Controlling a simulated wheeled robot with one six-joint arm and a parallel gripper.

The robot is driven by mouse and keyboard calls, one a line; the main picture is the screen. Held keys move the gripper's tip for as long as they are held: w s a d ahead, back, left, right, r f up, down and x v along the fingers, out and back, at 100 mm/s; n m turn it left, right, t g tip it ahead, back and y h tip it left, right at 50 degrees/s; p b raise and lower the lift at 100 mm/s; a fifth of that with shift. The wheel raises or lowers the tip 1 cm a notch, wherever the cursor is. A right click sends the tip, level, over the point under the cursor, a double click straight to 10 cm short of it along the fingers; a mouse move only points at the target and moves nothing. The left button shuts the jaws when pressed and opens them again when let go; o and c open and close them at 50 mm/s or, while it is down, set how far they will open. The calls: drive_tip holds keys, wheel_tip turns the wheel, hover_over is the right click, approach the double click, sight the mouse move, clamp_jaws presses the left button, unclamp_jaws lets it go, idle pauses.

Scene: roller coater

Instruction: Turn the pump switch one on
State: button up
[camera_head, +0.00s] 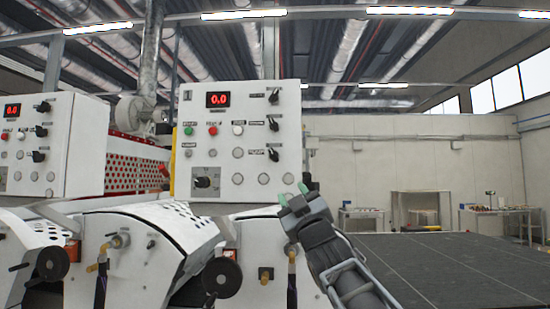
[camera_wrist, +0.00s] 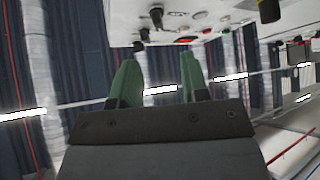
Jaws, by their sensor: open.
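A white control panel (camera_head: 225,140) faces me in the head view, with a red 0.0 display and several labelled black switches. Three switches sit in its right column: the upper switch (camera_head: 273,96), the middle switch (camera_head: 273,123) and the lower switch (camera_head: 273,154). The labels are too small to read, so I cannot tell which is pump switch one. My gripper (camera_head: 296,194) has green fingers, is open and empty, and shows near the panel's lower right corner. The wrist view shows the fingers spread (camera_wrist: 158,75), with the panel (camera_wrist: 210,18) tilted at the top, apart from them.
A second panel (camera_head: 45,145) with similar switches stands at the left. Below the panels are white machine housings (camera_head: 125,240) with black handwheels (camera_head: 222,277). A dark flat surface (camera_head: 440,265) extends at the right. The air right of the centre panel looks clear.

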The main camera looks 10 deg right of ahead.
sight(275, 157)
drive_tip(key=shift+n+y, duration=0.5)
drive_tip(key=shift+y, duration=0.2)
drive_tip(key=p+x, duration=0.2)
drive_tip(key=x, duration=0.2)
drive_tip(key=s+r+p+x, duration=0.1)
drive_tip(key=p+x, duration=0.2)
drive_tip(key=x, duration=0.1)
drive_tip(key=p+x, duration=0.2)
drive_tip(key=x, duration=0.2)
drive_tip(key=shift+w+r, duration=0.1)
drive_tip(key=shift+r, duration=0.45)
drive_tip(key=shift+p+x, duration=0.7)
drive_tip(key=shift+x, duration=0.2)
drive_tip(key=shift+f, duration=0.1)
clamp_jaws()
